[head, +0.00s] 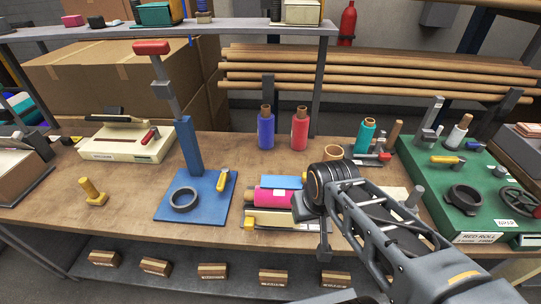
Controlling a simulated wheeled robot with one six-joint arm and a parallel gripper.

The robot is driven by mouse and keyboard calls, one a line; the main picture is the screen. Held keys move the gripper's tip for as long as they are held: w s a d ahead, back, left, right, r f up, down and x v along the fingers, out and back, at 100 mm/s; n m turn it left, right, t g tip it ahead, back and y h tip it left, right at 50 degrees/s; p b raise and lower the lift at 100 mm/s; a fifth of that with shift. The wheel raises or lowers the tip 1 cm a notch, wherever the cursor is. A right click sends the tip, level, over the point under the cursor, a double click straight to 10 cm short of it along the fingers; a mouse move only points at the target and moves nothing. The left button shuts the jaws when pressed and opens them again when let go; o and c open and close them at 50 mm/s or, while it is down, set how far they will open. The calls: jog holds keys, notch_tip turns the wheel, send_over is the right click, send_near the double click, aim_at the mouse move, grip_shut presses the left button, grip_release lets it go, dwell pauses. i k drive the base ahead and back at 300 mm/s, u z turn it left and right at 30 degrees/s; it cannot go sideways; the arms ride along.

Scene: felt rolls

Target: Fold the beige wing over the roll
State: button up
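A pink roll (262,197) with a white label lies on its side in a small fixture on the workbench, left of my wrist. A blue part (278,182) shows just behind it. The beige wing (272,220) appears as a pale strip along the front of the roll, not over it; a yellow piece sits at its left end. My dark wrist hides the fixture's right end. My gripper (325,242) seems to hang below the wrist as a dark narrow part, right of the beige strip. Its fingers cannot be made out, and contact with the wing cannot be judged.
A blue press (190,150) with a red handle stands left on a blue plate (170,211). Blue (265,132) and red (300,132) rolls stand behind. A green board (475,222) with fittings lies right. The bench front (140,225) left of the plate has free room.

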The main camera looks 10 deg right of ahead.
aim_at(266, 219)
jog(key=z, duration=1.45)
jog(key=k, duration=1.3)
jog(key=u, duration=1.3)
jog(key=i, duration=0.45)
jog(key=u, duration=0.05)
